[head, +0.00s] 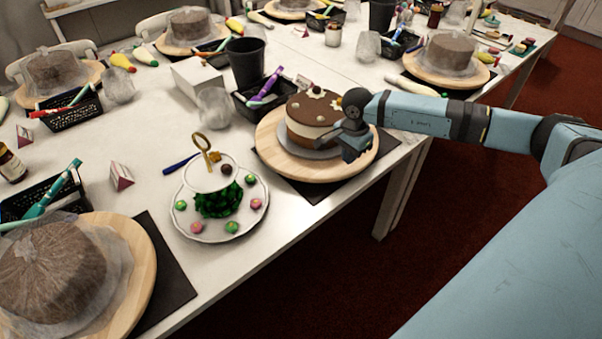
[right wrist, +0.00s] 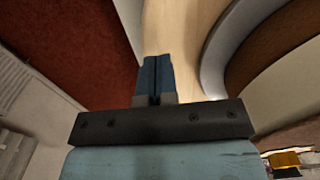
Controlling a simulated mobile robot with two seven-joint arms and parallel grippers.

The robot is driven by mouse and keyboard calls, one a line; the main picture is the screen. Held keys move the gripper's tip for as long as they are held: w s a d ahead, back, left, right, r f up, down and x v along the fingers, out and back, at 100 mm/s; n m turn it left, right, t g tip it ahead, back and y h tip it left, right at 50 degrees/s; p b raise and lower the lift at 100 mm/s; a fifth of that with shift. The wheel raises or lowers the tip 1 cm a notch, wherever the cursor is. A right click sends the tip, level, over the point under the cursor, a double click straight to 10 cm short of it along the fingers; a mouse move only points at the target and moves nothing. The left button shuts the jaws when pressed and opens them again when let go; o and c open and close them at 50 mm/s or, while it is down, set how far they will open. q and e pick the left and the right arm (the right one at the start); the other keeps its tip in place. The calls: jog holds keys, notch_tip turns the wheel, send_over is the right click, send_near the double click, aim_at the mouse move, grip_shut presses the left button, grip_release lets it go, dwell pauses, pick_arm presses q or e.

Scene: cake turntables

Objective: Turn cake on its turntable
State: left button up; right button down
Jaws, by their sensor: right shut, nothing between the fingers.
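The cake (head: 307,112) has a brown top with white decorations and a pale side. It sits on a grey board on a round wooden turntable (head: 286,163) near the table's right edge. My right gripper (head: 357,148) is at the right side of the cake, over the turntable. In the right wrist view my right gripper (right wrist: 155,72) is shut with its fingers together and nothing between them. The wooden turntable (right wrist: 183,35) lies under the fingertips, and the cake's curved side (right wrist: 282,62) is to their right. Whether the fingertips touch the turntable I cannot tell. My left gripper is not in view.
A tiered stand (head: 219,232) with small sweets is left of the turntable. A black tray (head: 262,92) of tools and a dark cup (head: 246,62) stand behind. A wrapped cake (head: 52,268) is at the front left. The red floor (head: 330,270) is open beyond the table edge.

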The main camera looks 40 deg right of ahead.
jog(key=a, duration=0.6)
jog(key=shift+w+a, duration=0.1)
jog(key=shift+w, duration=0.15)
jog(key=shift+w+a, duration=0.2)
jog(key=shift+a, duration=0.05)
jog(key=w+a+b, duration=0.1)
jog(key=w+a, duration=0.1)
jog(key=w+a+b, duration=0.1)
jog(key=w, duration=0.1)
jog(key=w+a+b, duration=0.1)
jog(key=w+a, duration=0.1)
jog(key=w, duration=0.1)
jog(key=shift+a+f, duration=0.1)
jog(key=shift+a, duration=0.2)
jog(key=shift+w+a, duration=0.1)
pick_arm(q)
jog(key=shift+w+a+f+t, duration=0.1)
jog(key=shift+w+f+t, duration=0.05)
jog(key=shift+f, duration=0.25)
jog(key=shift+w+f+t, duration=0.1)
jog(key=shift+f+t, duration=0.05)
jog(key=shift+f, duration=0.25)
